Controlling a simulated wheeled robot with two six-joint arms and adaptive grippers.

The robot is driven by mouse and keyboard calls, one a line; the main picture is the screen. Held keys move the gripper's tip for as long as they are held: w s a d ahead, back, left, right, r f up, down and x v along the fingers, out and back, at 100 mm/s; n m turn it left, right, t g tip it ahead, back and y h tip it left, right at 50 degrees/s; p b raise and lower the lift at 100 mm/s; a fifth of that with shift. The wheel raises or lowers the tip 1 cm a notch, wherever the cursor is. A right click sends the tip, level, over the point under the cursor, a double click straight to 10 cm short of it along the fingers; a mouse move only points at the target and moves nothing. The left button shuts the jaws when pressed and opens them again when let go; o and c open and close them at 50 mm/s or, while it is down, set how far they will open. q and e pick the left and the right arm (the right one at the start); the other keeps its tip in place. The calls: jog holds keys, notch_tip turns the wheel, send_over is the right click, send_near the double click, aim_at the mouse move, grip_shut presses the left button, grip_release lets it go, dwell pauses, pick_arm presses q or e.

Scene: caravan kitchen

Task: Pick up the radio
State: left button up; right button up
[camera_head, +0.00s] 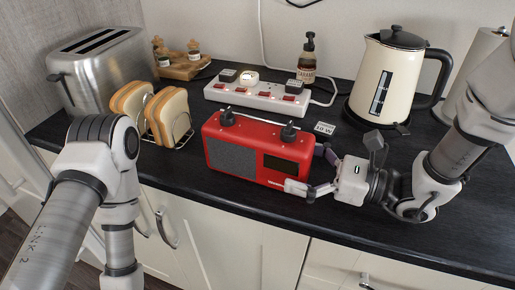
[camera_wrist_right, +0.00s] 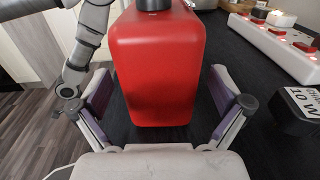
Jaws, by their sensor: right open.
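The red radio (camera_head: 240,163) stands upright on the black counter, with a grey speaker on its front and two dark knobs on top. Its red end fills the middle of the right wrist view (camera_wrist_right: 156,70). My right gripper (camera_head: 313,172) is at the radio's right end, its jaws open. In the right wrist view its two purple-padded fingers (camera_wrist_right: 164,98) stand on either side of the radio's end, with gaps to both sides. My left arm shows at the left in the head view, but its gripper is not visible.
A toast rack (camera_head: 178,142) is at left, near the toaster (camera_head: 105,68). A cream kettle (camera_head: 388,82) stands at right. The counter's front edge is close.

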aim_at(283, 160)
jog(key=x, duration=0.3)
jog(key=shift+a+r, duration=0.1)
jog(key=shift+a, duration=0.15)
jog(key=shift+d, duration=0.1)
jog(key=c, duration=1.7)
jog(key=shift+o, duration=0.2)
jog(key=shift+w+r, duration=0.1)
